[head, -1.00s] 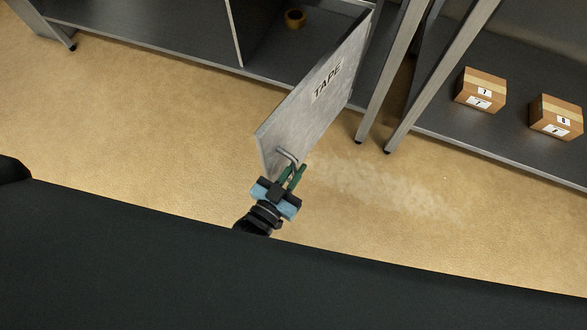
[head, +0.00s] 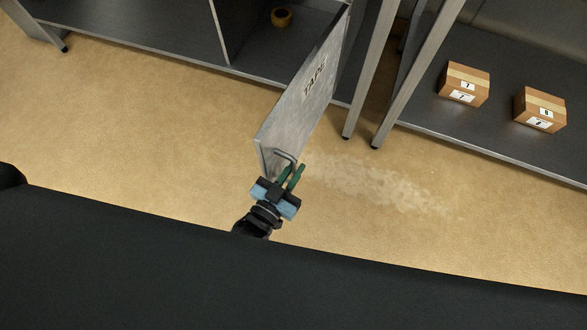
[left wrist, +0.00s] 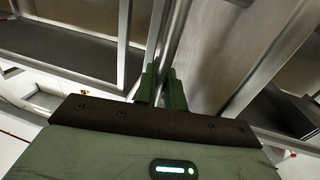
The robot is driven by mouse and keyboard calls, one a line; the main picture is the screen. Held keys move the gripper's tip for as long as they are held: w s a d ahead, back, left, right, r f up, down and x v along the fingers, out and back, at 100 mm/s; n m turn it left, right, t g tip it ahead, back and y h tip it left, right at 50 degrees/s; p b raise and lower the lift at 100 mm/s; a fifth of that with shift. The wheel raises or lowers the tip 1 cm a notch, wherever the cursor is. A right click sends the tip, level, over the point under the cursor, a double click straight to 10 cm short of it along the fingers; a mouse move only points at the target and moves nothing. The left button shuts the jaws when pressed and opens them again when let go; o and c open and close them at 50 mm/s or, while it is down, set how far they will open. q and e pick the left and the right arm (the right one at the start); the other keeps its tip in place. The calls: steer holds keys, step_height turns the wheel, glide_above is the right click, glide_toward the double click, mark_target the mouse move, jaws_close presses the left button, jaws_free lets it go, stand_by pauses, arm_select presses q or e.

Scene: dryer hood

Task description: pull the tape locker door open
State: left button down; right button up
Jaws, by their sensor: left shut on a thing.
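The tape locker door (head: 297,108), a grey panel lettered TAPE, stands swung out from its locker in the head view. Its bent metal handle (head: 286,155) is near the door's free edge. My left gripper (head: 294,174) is shut on the handle, its green fingers close to the door face. In the left wrist view the green fingers (left wrist: 161,88) close around a metal bar, with the door's surface beside it. The open locker (head: 290,44) shows a roll of tape (head: 281,17) inside. My right gripper is not in view.
A shelf (head: 440,124) at the right holds two cardboard boxes, one (head: 464,84) left of the other (head: 540,109). Metal posts (head: 370,75) stand between that shelf and the locker. The tan floor (head: 140,120) left of the door is clear.

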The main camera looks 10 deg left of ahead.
arm_select(q)
steer(key=c, duration=1.7)
jaws_free()
steer(key=shift+o, duration=0.4)
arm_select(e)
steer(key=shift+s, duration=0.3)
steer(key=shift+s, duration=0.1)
